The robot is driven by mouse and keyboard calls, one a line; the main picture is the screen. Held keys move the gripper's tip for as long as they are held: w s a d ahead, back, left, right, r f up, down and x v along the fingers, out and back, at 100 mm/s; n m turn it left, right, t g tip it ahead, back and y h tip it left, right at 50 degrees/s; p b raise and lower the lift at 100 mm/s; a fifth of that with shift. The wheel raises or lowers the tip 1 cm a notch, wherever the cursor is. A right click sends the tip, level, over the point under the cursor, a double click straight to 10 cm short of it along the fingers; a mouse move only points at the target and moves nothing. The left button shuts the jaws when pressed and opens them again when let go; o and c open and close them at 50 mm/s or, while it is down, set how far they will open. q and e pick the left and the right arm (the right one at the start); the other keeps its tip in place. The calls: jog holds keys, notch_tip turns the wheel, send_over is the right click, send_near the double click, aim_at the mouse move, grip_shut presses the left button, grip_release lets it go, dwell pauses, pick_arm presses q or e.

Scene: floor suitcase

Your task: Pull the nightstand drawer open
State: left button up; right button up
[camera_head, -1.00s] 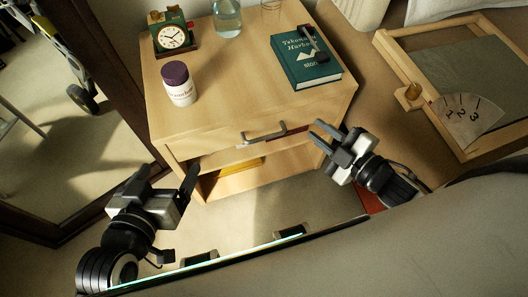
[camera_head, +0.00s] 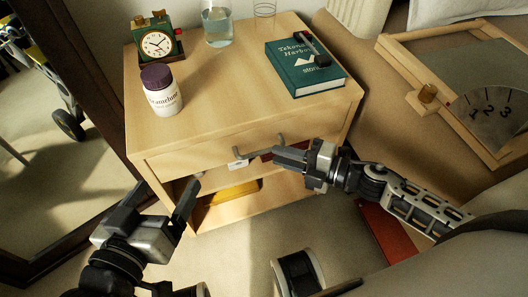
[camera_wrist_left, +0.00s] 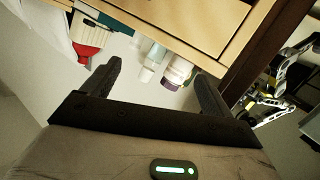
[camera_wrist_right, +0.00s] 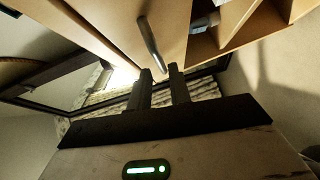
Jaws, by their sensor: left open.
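The light-wood nightstand (camera_head: 215,88) stands in front of me. Its drawer front (camera_head: 190,157) looks flush with the body, with a grey bar handle (camera_head: 280,138) on it. The handle also shows in the right wrist view (camera_wrist_right: 149,40). My right gripper (camera_head: 278,154) is at the right end of the handle. Its fingers (camera_wrist_right: 160,70) are close together around the handle's end, which is partly hidden by them in the head view. My left gripper (camera_head: 163,192) is open and empty, low in front of the nightstand's left side.
On top stand a clock (camera_head: 157,44), a white bottle with purple cap (camera_head: 161,92), a glass (camera_head: 217,27) and a green book (camera_head: 304,70). A yellow item (camera_head: 232,192) lies on the open shelf. A wood-framed panel (camera_head: 455,75) is at right, a dark frame (camera_head: 85,130) at left.

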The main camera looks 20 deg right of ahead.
aim_at(267, 152)
jog(key=x, duration=0.5)
jog(key=shift+w+b, duration=0.1)
jog(key=shift+b, duration=0.2)
pick_arm(q)
jog(key=shift+d+r, duration=0.1)
pick_arm(e)
grip_shut()
pick_arm(q)
jog(key=shift+r, duration=0.1)
